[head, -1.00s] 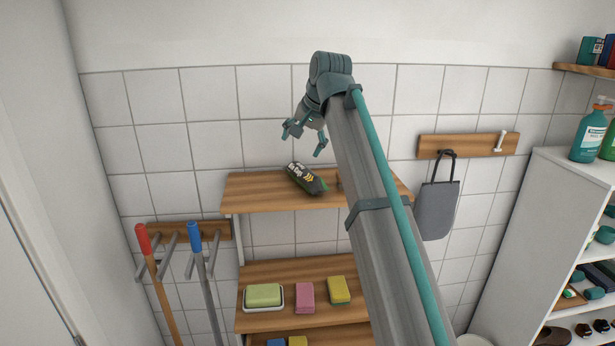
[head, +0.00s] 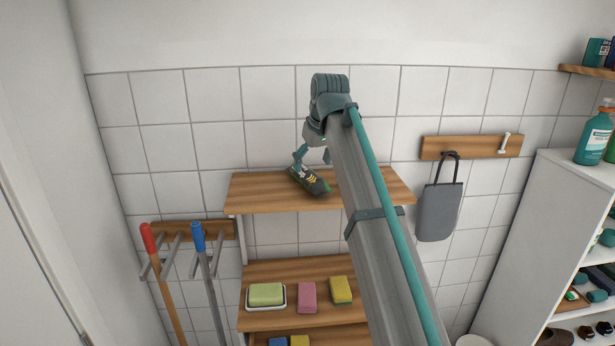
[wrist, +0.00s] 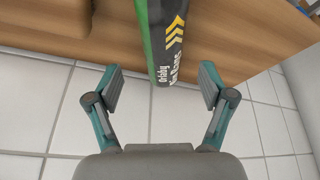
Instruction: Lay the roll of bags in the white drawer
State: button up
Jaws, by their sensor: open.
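The roll of bags appears to be the dark roll with a green end and yellow chevrons (head: 311,181) lying on the top wooden shelf. My gripper (head: 311,157) is right over it at its back end, with the arm partly hiding the shelf to the right. In the wrist view the roll (wrist: 166,40) points in between the two fingers of my gripper (wrist: 160,92). The fingers are spread wide, one on each side, and do not touch it. I do not see a white drawer that I can make out for sure.
The top shelf (head: 258,190) is bare left of the roll. The lower shelf (head: 263,272) holds a soap dish (head: 266,296) and two sponges. A rack with red and blue handles (head: 197,238) is at left. A grey bag (head: 439,210) hangs at right, beside a white cabinet (head: 540,205).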

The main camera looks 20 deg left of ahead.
aim_at(309, 171)
jog(key=shift+p+x, duration=1.3)
jog(key=shift+x, duration=1.6)
jog(key=shift+s+a, duration=0.1)
jog(key=shift+s, duration=0.05)
grip_shut()
jog(key=shift+r, duration=0.15)
